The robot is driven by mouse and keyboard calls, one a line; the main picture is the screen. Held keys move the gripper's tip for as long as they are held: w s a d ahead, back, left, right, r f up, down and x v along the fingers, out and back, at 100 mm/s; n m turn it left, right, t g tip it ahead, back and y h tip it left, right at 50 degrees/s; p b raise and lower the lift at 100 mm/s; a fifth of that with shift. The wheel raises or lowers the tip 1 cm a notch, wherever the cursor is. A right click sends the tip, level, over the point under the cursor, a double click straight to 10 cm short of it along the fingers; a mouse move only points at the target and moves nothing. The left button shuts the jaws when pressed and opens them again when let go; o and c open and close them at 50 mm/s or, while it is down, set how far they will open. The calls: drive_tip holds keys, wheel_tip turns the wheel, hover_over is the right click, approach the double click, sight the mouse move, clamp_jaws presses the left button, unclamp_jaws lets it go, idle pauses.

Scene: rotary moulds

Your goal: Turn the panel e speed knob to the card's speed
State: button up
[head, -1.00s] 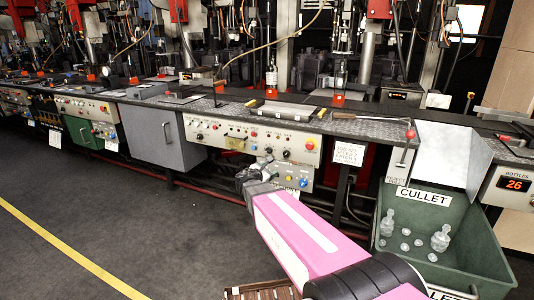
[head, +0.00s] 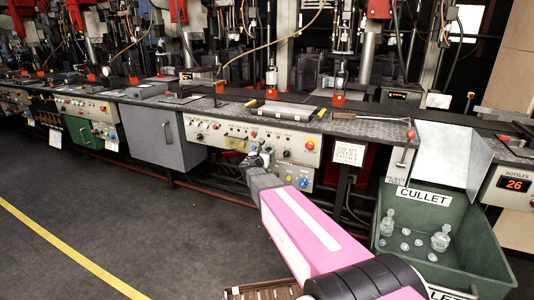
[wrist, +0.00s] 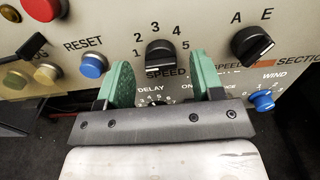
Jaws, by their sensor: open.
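In the wrist view, a black speed knob (wrist: 160,54) sits under an arc of numbers 1 to 5, with SPEED lettered below it. My gripper (wrist: 162,72) is open, its green fingers at the left and right of the knob's lower part. I cannot tell whether they touch it, and the knob's pointer setting is unclear. In the head view my gripper (head: 257,160) is at the front of the cream control panel (head: 215,131), hiding part of it. A white card (head: 348,153) hangs right of the panel; its small text, with a SPEED line, is too blurred to read surely.
In the wrist view, a second black knob (wrist: 252,45) marked A and E is at the right. A green cullet bin (head: 440,245) stands right. The floor at left is clear.

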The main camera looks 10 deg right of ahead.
drive_tip(key=shift+w+d, duration=0.45)
drive_tip(key=shift+w, duration=0.15)
drive_tip(key=c, duration=0.9)
drive_tip(key=shift+c, duration=0.2)
drive_tip(key=shift+m, duration=0.4)
drive_tip(key=m, duration=0.3)
drive_tip(key=shift+m, duration=0.4)
drive_tip(key=shift+s+d+m, duration=0.1)
drive_tip(key=shift+m, duration=2)
